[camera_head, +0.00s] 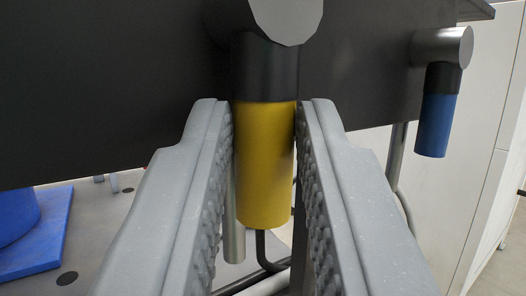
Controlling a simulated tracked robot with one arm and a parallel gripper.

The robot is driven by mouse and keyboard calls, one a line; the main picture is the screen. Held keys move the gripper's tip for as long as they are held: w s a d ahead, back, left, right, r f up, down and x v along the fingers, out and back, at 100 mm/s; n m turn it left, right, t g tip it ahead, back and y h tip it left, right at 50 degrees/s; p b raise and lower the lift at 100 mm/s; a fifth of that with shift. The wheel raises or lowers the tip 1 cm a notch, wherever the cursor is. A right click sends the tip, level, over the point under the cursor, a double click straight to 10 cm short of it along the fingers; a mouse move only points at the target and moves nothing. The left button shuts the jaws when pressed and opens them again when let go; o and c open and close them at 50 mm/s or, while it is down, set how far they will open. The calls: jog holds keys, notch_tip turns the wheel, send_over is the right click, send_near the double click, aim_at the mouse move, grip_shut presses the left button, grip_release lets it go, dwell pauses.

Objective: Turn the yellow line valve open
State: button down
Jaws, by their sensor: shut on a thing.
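The yellow line valve's handle (265,165) hangs straight down from a black collar and a grey metal hub (287,18) on a dark panel. My gripper (265,112) has one finger on each side of the handle, with the fingertips near its upper part by the black collar. The gripper is shut on the yellow handle. The handle's lower end shows between the fingers.
A second valve with a blue handle (436,125) hangs down at the right on the same dark panel (110,85). A pale cabinet (495,110) stands at the far right. A blue object (35,245) is at the lower left. Metal tubes and a dark bent bar show behind and below the yellow handle.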

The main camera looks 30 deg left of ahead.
jog(key=c, duration=1.6)
grip_release()
jog(key=shift+o, duration=0.2)
jog(key=p+v, duration=0.8)
jog(key=v, duration=0.5)
jog(key=shift+s+d+p, duration=0.1)
jog(key=shift+s+p, duration=0.05)
jog(key=shift+p, duration=0.15)
jog(key=shift+s+d+f, duration=0.1)
jog(key=shift+f, duration=0.05)
